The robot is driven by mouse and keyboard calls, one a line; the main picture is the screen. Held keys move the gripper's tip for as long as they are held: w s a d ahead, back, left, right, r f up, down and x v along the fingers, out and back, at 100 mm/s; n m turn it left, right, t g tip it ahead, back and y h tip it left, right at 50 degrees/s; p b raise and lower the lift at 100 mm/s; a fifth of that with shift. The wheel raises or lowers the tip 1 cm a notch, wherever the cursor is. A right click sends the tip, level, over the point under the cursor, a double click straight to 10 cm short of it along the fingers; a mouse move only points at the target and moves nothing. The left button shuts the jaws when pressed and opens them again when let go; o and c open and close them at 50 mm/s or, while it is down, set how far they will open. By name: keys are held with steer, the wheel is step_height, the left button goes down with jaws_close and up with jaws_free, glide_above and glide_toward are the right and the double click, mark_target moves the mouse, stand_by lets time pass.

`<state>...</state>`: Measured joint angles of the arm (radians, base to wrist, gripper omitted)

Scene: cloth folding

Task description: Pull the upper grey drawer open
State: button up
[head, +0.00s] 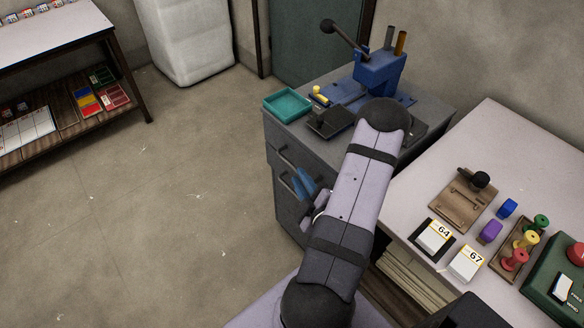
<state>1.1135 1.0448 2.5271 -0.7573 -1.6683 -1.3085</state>
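The grey drawer cabinet (273,133) stands at the centre, with its drawer fronts facing the left and the camera. The upper grey drawer (277,163) looks flush with the cabinet, and its dark handle shows near the top of its front. The lower drawer (286,211) is below it and also looks shut. My gripper (300,182), with two blue fingers, is in front of the drawer fronts, right of and below the upper handle. The fingers lie close together; their gap and any contact are unclear. My arm hides the right part of the fronts.
On the cabinet top are a teal tray (287,104) and a blue lever press (378,72). A light table (408,198) at the right holds a wooden board, number cards and coloured pieces. The floor (190,200) left of the cabinet is clear.

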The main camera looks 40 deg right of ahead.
mark_target(294, 169)
steer(key=shift+p+x, duration=0.6)
steer(key=shift+x, duration=3.05)
steer(key=shift+c, duration=0.3)
jaws_close()
